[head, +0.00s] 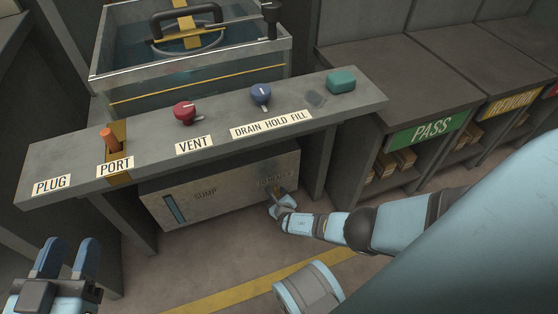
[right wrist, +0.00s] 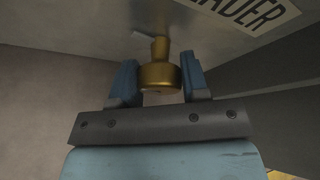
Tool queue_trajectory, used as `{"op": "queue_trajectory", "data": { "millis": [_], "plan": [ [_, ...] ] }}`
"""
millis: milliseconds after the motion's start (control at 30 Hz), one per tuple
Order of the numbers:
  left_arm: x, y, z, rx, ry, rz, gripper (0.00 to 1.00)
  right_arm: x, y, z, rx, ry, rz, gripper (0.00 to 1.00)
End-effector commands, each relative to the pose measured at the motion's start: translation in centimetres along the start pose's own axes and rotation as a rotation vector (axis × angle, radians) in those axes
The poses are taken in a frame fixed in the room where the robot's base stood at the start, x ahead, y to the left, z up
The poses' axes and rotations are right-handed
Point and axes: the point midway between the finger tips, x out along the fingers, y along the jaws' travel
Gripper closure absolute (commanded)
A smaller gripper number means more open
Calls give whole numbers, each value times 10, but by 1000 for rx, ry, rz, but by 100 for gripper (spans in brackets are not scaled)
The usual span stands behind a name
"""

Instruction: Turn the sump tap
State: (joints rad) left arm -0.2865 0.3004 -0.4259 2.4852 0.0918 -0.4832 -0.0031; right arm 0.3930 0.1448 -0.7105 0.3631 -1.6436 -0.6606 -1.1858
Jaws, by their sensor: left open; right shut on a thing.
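The sump (head: 225,205) is a grey box under the bench, with a blue sight strip on its front. A brass tap (right wrist: 160,73) sticks out from a grey surface in the right wrist view. My right gripper (right wrist: 160,85) is shut on the tap, one blue finger on each side of its round end. In the head view my right gripper (head: 279,203) is at the right end of the sump's front and mostly covers the tap. My left gripper (head: 68,258) is open and empty at the lower left, apart from the bench.
A glass tank (head: 195,75) stands behind. Shelves with a PASS sign (head: 432,130) are at the right.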

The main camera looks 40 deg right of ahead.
Motion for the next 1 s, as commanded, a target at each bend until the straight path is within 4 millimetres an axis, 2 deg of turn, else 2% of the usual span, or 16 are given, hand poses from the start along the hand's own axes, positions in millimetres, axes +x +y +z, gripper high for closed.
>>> {"op": "queue_trajectory", "data": {
  "millis": [400,967,1000],
  "plan": [
    [2,-5,-1,45,15,4,57,-1,3,-1,-177,18,-73,82],
    [1,-4,-2,42,18,2,57,-1,3,-1,-204,21,-84,82],
    [1,-4,-2,42,18,2,57,-1,3,-1,-204,21,-84,51]
  ]
}}
